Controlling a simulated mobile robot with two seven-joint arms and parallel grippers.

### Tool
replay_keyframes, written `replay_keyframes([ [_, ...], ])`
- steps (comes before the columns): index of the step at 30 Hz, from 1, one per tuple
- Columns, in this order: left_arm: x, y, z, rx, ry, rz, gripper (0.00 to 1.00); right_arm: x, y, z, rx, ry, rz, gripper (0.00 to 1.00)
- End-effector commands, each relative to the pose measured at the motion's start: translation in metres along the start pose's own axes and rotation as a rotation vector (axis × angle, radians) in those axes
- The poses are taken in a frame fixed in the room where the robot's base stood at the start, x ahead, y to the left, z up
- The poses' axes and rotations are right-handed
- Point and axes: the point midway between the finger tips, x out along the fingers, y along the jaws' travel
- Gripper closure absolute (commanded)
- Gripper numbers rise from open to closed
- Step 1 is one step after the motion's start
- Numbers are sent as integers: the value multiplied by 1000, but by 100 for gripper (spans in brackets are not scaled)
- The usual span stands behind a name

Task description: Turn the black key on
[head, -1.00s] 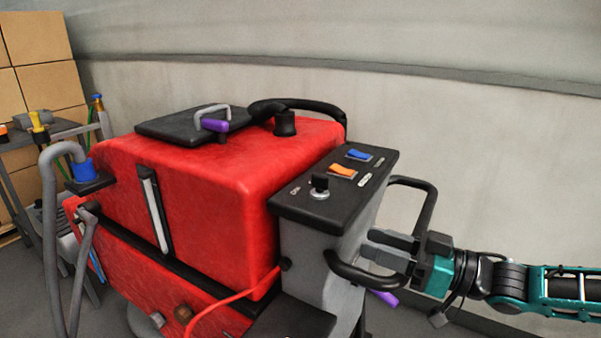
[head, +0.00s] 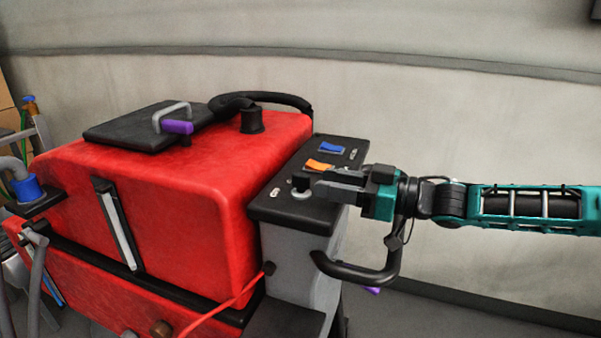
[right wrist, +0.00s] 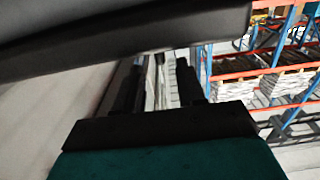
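The black key (head: 300,187) is a small knob on a light round base, on the dark top panel (head: 262,208) of the red machine's grey console. It is partly hidden by my right gripper (head: 310,184), whose fingertips are right at it in the head view. In the right wrist view the two fingers of that gripper (right wrist: 158,85) stand apart, and I see no key between them. I cannot tell whether they touch the key. My left gripper is not in view.
An orange switch (head: 319,165) and a blue switch (head: 332,148) sit on the panel behind the key. A black handle (head: 350,271) curves out below my right gripper. The red tank (head: 190,200) fills the left side. A grey wall stands behind.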

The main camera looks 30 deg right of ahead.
Motion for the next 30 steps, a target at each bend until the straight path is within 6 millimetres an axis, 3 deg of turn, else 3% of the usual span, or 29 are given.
replay_keyframes([
  [6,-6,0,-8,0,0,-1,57,37,-1,-3,1,5,-2,61],
  [12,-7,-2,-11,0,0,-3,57,57,0,-1,0,1,0,61],
  [24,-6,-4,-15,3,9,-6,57,63,0,0,-1,0,0,62],
  [30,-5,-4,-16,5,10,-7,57,63,0,0,-1,0,0,81],
])
